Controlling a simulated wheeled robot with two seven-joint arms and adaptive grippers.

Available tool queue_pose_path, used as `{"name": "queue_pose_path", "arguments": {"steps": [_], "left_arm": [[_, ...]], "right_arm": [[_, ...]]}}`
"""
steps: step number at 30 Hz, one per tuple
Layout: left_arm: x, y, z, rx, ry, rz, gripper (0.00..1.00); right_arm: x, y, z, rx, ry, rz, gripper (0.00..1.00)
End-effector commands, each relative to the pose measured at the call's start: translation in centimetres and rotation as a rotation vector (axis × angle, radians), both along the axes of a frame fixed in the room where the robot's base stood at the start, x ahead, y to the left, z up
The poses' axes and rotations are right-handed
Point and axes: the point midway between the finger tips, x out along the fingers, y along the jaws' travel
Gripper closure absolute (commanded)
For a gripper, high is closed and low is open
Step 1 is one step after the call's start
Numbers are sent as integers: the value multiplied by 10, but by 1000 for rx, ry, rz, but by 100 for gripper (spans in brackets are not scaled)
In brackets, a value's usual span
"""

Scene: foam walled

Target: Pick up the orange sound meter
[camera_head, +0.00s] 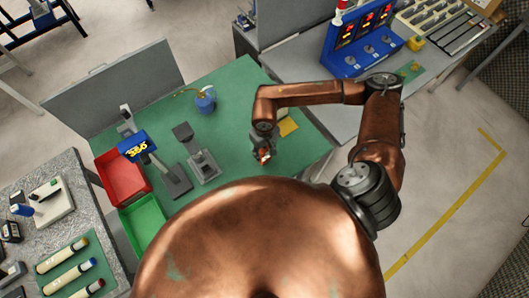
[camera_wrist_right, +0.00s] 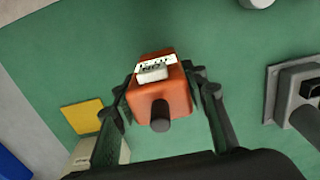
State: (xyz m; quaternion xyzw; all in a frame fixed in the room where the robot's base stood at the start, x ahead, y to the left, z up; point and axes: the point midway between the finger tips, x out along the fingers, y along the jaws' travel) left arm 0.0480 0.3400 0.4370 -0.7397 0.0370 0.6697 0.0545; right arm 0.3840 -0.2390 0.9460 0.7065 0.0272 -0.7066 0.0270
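The orange sound meter (camera_wrist_right: 163,96) is a small boxy device with a white label, a grey display and a dark round tip that points at the camera in the right wrist view. My right gripper (camera_wrist_right: 160,76) has one finger on each side of it, very close to its sides. I cannot tell whether both fingers press on it. In the head view the meter (camera_head: 265,155) shows as a small orange patch at my right gripper (camera_head: 263,152), over the green bench top, partly hidden by the fingers. My left gripper is not in view.
A yellow pad (camera_head: 289,127) lies beside the right gripper on the green bench (camera_head: 238,81). Bench space around the mug is mostly clear.

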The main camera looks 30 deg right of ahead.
Motion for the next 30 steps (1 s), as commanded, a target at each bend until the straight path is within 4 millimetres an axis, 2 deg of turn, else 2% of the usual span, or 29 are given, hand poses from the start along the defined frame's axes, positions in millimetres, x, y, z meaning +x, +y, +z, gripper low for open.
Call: {"name": "queue_pose_path", "arguments": {"steps": [4, 12, 23, 29, 30], "left_arm": [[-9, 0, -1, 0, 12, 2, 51], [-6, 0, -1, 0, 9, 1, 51], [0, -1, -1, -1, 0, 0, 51], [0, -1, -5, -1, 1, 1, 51], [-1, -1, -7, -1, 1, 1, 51]], "right_arm": [[0, 0, 0, 0, -1, 0, 73], [1, 0, 0, 0, -2, 0, 90], [1, 0, 6, -1, -3, 0, 90], [2, 0, 31, -1, -5, 0, 90], [-4, -1, 37, -1, -4, 2, 90]]}}
